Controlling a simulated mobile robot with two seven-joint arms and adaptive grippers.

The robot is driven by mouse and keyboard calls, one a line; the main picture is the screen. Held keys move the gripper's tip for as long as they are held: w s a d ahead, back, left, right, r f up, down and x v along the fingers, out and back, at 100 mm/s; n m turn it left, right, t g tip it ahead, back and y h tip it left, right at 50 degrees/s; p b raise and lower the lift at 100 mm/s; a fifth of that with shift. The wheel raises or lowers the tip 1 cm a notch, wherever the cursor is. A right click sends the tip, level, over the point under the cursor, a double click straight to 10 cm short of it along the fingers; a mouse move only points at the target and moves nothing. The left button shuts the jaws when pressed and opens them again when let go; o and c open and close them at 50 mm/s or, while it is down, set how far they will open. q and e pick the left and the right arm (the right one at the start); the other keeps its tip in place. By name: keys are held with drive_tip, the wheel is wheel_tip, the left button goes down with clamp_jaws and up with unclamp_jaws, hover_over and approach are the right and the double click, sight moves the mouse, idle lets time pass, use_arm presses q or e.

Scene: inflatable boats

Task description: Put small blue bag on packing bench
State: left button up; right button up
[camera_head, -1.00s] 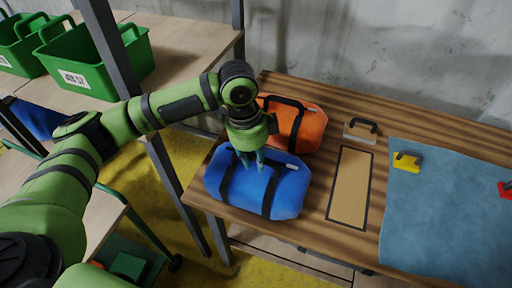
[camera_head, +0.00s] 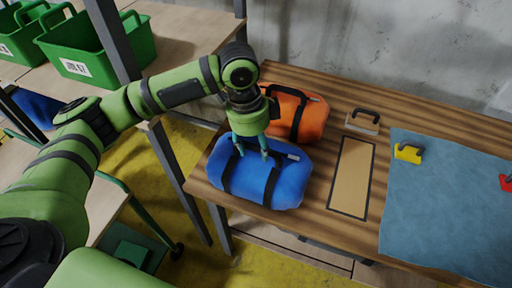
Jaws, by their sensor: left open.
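A small blue bag (camera_head: 288,187) with dark straps lies on the wooden packing bench (camera_head: 310,221), near its left front corner. My left gripper (camera_head: 252,153) points down at the bag's upper middle, with its fingers spread apart. The fingertips are at or just above the bag's top; I cannot tell whether they touch it. Nothing shows held between them. My right gripper does not show.
An orange bag (camera_head: 309,121) lies just behind the blue one. A tan framed panel (camera_head: 351,178), a grey handled tool (camera_head: 362,123), a yellow tool (camera_head: 408,153) and a blue-grey cloth (camera_head: 440,215) lie to the right. Green crates (camera_head: 132,47) stand on shelving at left.

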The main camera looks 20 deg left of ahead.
sight(250, 160)
use_arm(q)
wheel_tip(250, 160, up, 11)
drive_tip(key=a+b, duration=0.1)
drive_tip(key=shift+s+f, duration=0.2)
drive_tip(key=shift+a, duration=0.1)
